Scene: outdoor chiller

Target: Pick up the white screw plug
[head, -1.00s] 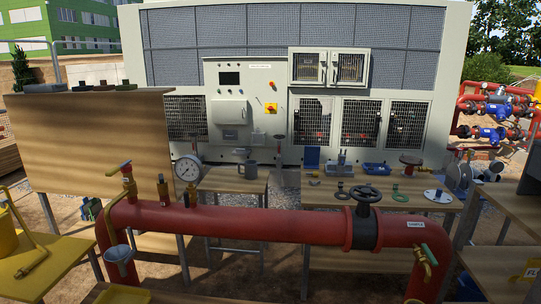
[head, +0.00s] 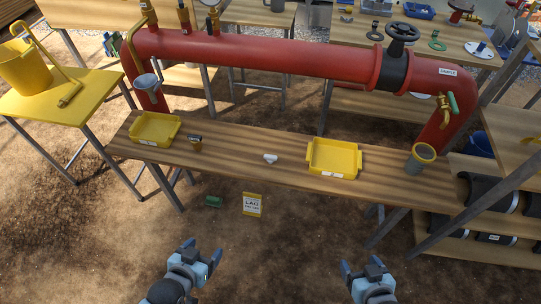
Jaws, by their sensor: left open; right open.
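A small white piece (head: 270,159), which looks like the white screw plug, lies on the long wooden bench (head: 225,162) between two yellow trays. My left gripper (head: 203,252) is open and empty, in front of and below the bench, left of the plug. My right gripper (head: 362,270) is open and empty, in front of the bench, right of the plug. Both are well apart from the plug. The plug is too small to show its thread.
A left yellow tray (head: 136,137), a small dark-topped brass item (head: 195,144), a right yellow tray (head: 311,168) and a grey cup with yellow rim (head: 413,168) stand on the bench. A red pipe (head: 260,53) runs behind it. A yellow table (head: 65,112) stands left.

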